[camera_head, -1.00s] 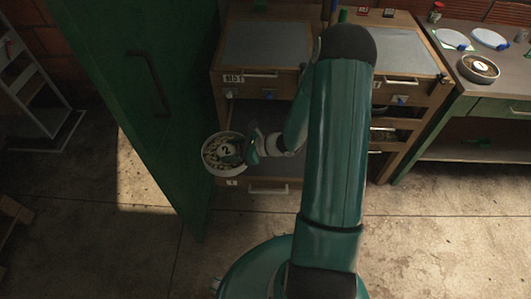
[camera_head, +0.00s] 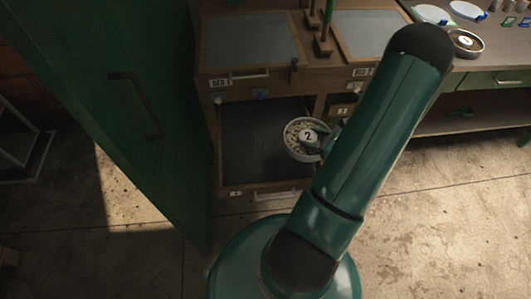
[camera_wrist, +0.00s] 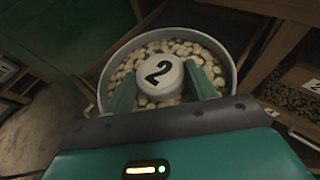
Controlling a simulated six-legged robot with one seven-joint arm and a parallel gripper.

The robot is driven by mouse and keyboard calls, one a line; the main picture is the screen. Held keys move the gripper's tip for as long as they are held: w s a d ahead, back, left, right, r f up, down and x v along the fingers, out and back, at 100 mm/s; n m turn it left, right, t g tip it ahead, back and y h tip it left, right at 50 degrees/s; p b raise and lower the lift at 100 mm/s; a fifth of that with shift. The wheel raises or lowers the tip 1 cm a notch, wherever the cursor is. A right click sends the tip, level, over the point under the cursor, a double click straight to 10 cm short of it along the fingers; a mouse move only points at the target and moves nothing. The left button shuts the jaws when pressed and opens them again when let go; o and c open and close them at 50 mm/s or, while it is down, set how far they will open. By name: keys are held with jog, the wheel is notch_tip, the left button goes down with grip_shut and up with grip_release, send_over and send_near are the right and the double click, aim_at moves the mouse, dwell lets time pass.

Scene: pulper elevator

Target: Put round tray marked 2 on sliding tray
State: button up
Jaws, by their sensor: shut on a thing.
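The round tray marked 2 (camera_head: 292,143) is a pale round pan full of light pieces, with a white knob marked 2 in its middle. My gripper (camera_head: 318,137) is shut on that knob. In the wrist view the two green fingers of my gripper (camera_wrist: 165,92) are on either side of the knob, and the tray's rim (camera_wrist: 226,62) surrounds it. The sliding tray (camera_head: 250,140) is the dark flat board pulled out low in the wooden cabinet. The round tray is at or over its right side; I cannot tell whether it touches the board.
A green door (camera_head: 120,110) stands close on the left. The wooden cabinet's right section (camera_head: 345,100) is beside the round tray. Another round tray (camera_head: 466,42) sits on the bench at right. The sliding tray's left and middle are bare.

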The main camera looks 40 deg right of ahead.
aim_at(288, 141)
jog(key=w+a+f, duration=0.1)
jog(key=w+a, duration=0.1)
jog(key=w+a+f, duration=0.1)
jog(key=w, duration=0.1)
jog(key=w+a+f, duration=0.2)
jog(key=shift+w+a, duration=0.3)
jog(key=shift+w, duration=0.05)
jog(key=w+a+f, duration=0.1)
jog(key=w+f, duration=0.1)
jog(key=f, duration=0.1)
jog(key=w+a+f, duration=0.1)
jog(key=f, duration=0.1)
jog(key=shift+w+a, duration=0.1)
jog(key=shift+a, duration=0.2)
jog(key=shift+w+a+f, duration=0.1)
jog(key=shift+w+f, duration=0.05)
jog(key=shift+f, duration=0.05)
jog(key=shift+w+a+f, duration=0.1)
jog(key=shift+w+f, duration=0.1)
jog(key=shift+f, duration=1.5)
jog(key=shift+f, duration=0.15)
jog(key=o, duration=1.2)
